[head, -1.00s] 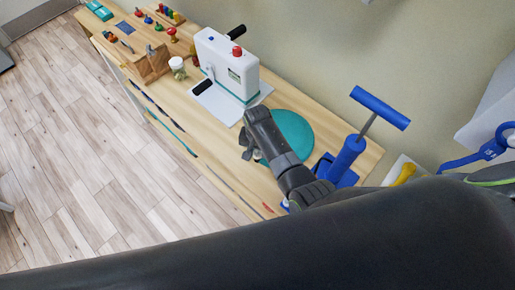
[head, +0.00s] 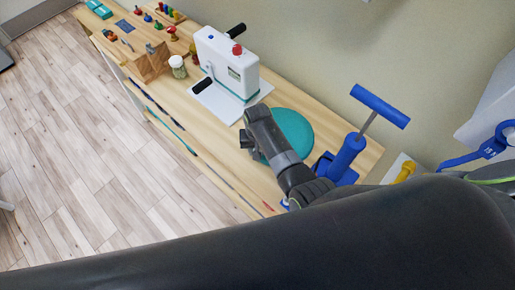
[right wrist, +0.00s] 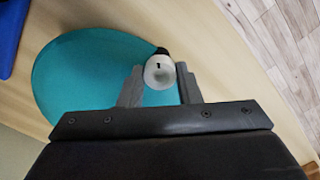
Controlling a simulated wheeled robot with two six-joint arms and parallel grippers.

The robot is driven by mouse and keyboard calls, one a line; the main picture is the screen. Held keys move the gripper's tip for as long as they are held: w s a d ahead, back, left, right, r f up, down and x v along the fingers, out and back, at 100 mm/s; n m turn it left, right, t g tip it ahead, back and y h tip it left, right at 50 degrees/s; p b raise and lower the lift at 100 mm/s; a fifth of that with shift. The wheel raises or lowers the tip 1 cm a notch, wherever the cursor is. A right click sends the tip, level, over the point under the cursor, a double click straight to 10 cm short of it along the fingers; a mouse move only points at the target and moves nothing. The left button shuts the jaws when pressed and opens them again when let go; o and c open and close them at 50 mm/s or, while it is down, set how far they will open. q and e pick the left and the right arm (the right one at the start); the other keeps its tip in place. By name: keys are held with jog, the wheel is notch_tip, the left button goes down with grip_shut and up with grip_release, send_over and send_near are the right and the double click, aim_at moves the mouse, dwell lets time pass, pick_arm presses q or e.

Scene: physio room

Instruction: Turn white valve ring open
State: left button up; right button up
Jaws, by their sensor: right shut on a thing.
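A round teal cushion (head: 293,128) lies flat on the wooden bench, partly hidden by my right arm. It fills much of the right wrist view (right wrist: 85,75). At its rim there is a small white valve ring (right wrist: 159,70) with a dark slot in the middle and a black piece beside it. My right gripper (right wrist: 160,82) has one finger on each side of the ring and is shut on it. In the head view the right gripper (head: 250,146) is at the cushion's left edge, and the ring is hidden there. My left gripper is not in view.
A blue hand pump (head: 347,157) stands right of the cushion, close to my arm. A white device (head: 228,65) with a red knob stands behind on a plate. The wall borders the bench's back.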

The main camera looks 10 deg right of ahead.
jog(key=o, duration=1)
